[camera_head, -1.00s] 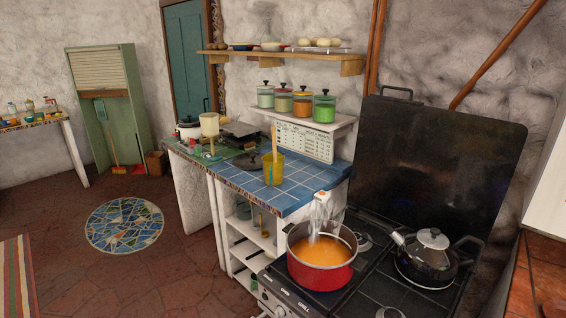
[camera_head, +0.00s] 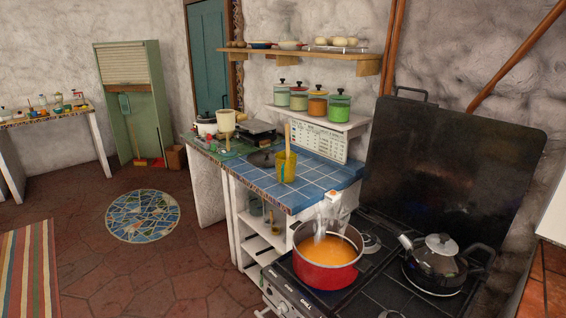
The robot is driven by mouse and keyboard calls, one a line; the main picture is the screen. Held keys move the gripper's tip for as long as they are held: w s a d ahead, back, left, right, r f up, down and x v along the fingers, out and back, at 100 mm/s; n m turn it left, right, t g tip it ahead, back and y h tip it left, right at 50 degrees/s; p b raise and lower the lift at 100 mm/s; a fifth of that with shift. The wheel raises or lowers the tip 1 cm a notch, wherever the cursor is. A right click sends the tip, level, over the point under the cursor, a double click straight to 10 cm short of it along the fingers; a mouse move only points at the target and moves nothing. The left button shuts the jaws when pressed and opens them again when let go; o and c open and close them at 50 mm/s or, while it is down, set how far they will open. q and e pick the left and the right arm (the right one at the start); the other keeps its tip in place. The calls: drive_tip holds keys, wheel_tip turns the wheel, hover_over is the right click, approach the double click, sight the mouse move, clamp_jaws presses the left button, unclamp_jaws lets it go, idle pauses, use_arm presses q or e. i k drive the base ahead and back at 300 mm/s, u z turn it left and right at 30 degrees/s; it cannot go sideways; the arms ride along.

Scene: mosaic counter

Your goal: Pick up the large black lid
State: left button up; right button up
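A dark round lid (camera_head: 261,159) with a small knob lies on the blue-tiled counter (camera_head: 318,177), just behind and left of a yellow cup (camera_head: 287,168) that holds a wooden utensil. The cup stands close to it and may hide a little of its right edge. Neither of my grippers is in view, so their state is not shown.
A red pot (camera_head: 326,271) of orange soup steams on the stove, near the counter's front right. A dark kettle (camera_head: 436,262) stands right of it. Jars (camera_head: 318,102) stand on a low wall shelf. The floor left of the counter is clear around a round mosaic (camera_head: 143,216).

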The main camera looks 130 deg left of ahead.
sight(263, 158)
drive_tip(key=i, duration=0.5)
drive_tip(key=u, duration=4.4)
drive_tip(key=i, duration=0.5)
drive_tip(key=k, duration=0.85)
drive_tip(key=u, duration=0.95)
drive_tip(key=i, duration=1.9)
drive_tip(key=u, duration=0.4)
